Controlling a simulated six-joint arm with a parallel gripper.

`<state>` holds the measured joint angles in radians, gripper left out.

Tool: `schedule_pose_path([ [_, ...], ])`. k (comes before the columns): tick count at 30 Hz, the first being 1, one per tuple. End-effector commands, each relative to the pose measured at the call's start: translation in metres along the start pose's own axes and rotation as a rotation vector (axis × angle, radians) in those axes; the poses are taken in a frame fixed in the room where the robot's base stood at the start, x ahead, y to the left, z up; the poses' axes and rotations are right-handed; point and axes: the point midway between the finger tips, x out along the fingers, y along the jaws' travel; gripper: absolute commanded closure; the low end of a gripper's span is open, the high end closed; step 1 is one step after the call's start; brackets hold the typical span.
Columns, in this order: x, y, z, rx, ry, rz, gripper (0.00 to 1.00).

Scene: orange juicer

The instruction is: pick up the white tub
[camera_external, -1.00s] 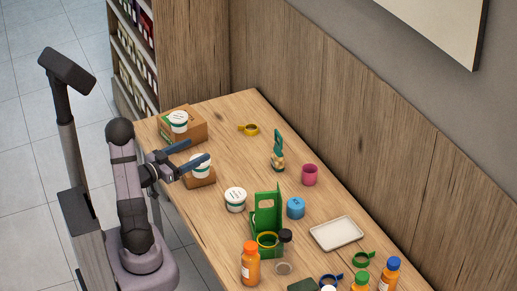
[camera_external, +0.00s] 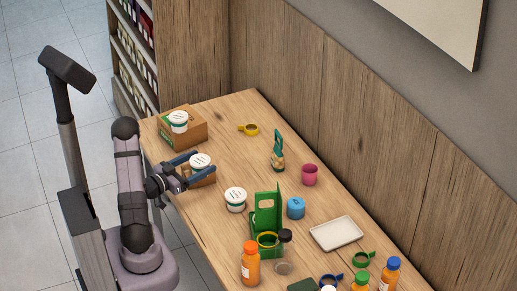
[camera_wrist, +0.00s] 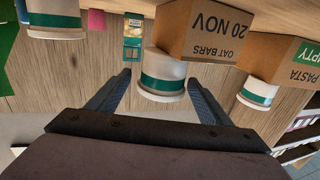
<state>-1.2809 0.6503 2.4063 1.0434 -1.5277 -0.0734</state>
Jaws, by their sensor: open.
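A white tub (camera_external: 200,160) with a green band stands upright on a small cardboard box near the table's left edge. My gripper (camera_external: 205,162) is open, with one finger on either side of this tub. In the wrist view, which is upside down, the tub (camera_wrist: 162,78) shows between the two spread fingers, and a gap to each finger seems to show. A second white tub (camera_external: 178,122) stands on a larger box further back. A third white tub (camera_external: 235,200) stands on the table, nearer the front.
The small box (camera_wrist: 212,30) reads "OAT BARS"; the larger box (camera_external: 190,138) is beyond it.

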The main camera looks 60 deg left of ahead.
Motion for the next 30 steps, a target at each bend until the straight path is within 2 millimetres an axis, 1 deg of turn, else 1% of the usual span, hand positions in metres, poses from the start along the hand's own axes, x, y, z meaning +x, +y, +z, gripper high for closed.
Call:
schedule_pose_path([
  [5,0.007,-0.001,-0.001,0.001,0.0,0.001,0.27],
  [12,0.036,-0.001,-0.002,0.001,0.0,0.004,0.27],
  [15,0.046,-0.002,-0.002,0.001,0.001,0.003,0.27],
  [19,0.051,-0.002,-0.002,0.0,0.0,0.0,0.27],
  [25,0.052,-0.002,-0.001,0.0,0.0,-0.001,0.27],
  [26,0.052,-0.002,-0.001,0.0,0.0,-0.001,0.32],
  [27,0.052,-0.002,-0.001,0.0,0.0,-0.001,0.42],
  [29,0.051,-0.002,-0.001,0.0,0.0,-0.001,0.56],
  [30,0.051,-0.002,-0.001,0.0,0.0,-0.001,0.65],
])
